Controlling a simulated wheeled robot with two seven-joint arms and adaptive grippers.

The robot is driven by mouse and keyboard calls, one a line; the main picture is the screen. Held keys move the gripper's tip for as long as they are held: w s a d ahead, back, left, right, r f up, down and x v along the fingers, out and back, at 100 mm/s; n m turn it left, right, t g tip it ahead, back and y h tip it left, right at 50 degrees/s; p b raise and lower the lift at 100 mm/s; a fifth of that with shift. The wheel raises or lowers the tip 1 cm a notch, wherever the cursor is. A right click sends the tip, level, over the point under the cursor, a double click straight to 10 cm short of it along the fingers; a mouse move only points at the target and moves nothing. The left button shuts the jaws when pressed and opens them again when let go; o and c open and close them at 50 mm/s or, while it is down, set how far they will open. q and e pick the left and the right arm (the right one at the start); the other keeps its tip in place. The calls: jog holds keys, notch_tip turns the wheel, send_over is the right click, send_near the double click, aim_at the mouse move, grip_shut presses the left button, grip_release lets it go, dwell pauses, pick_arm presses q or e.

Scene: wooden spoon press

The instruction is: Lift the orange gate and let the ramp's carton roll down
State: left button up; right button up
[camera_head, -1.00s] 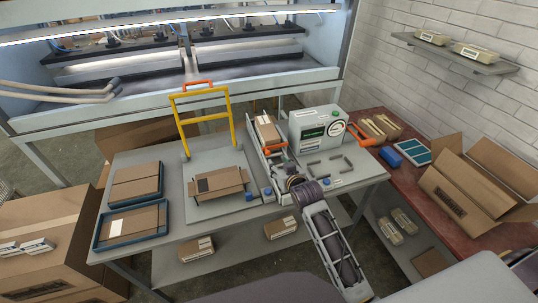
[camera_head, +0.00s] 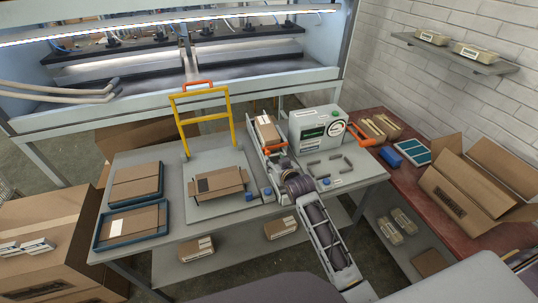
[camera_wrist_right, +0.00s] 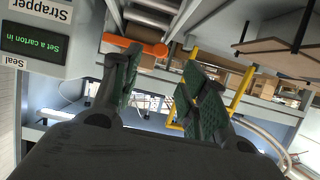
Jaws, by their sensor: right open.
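A brown carton (camera_head: 267,131) with a pale label lies on the narrow ramp (camera_head: 256,141) left of the grey strapper. The orange gate (camera_head: 273,146) crosses the ramp just below the carton, partly hidden by my right gripper (camera_head: 279,161). In the right wrist view, the orange bar (camera_wrist_right: 138,43) lies just beyond the fingertips, nearer the left finger. My right gripper (camera_wrist_right: 158,85) is open, with its two green-padded fingers apart and nothing between them. Whether a finger touches the bar cannot be told. My left gripper is not in view.
The strapper (camera_head: 317,128) stands close right of the ramp, with an orange-handled lever (camera_head: 357,134). Left of the ramp, a platform (camera_head: 208,212) holds an open carton (camera_head: 220,184) under a yellow frame (camera_head: 182,130). Two blue trays with cartons fill the table's left end.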

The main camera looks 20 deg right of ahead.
aim_at(268, 153)
jog(key=shift+x, duration=4.6)
grip_shut()
